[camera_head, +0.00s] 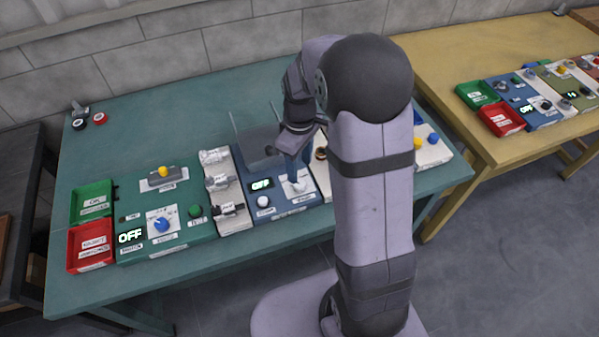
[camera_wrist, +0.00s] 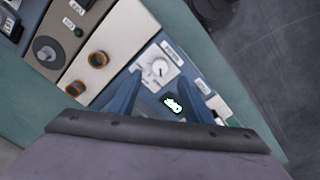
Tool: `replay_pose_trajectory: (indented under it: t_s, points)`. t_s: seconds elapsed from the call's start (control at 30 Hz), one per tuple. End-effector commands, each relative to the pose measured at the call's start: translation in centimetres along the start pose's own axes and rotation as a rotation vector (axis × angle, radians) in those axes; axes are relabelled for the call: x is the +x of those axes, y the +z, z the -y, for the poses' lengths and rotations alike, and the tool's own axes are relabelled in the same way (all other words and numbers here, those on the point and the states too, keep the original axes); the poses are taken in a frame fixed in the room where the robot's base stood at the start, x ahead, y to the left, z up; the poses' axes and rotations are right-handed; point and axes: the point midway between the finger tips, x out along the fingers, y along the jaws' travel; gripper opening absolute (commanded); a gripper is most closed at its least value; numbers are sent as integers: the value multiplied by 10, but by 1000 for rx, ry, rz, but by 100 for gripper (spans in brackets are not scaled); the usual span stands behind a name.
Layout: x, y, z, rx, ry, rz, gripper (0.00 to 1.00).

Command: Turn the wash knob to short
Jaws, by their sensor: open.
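A pale knob on a white dial plate (camera_head: 299,187) sits on the blue panel (camera_head: 285,207), right of a lit display (camera_head: 262,184) reading OFF. In the wrist view the knob (camera_wrist: 159,69) has a dark pointer mark, and the display (camera_wrist: 173,104) is lit. Its labels are too small to read. My gripper (camera_head: 295,166) is open above this knob. In the wrist view the two blue fingers of my gripper (camera_wrist: 157,84) are apart, with the knob showing just beyond their tips. I cannot tell whether they touch it.
A clear upright panel (camera_head: 255,135) stands behind the blue panel. A white button (camera_head: 263,201) is on its front left. The green panel at left has a blue knob (camera_head: 161,225) and another OFF display (camera_head: 130,237). Green (camera_head: 91,201) and red (camera_head: 90,247) trays stand left.

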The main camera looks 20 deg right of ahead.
Motion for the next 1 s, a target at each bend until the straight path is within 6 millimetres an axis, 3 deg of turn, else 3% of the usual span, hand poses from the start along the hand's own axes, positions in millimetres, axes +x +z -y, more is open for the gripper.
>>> replay_pose_trajectory:
  t_s: [0.27, 0.7, 1.0]
  points:
    - [8, 0, 2, -3, -4, 5, 46]
    - [59, 0, 2, -2, -3, 4, 46]
    - [73, 0, 1, -2, -1, 1, 46]
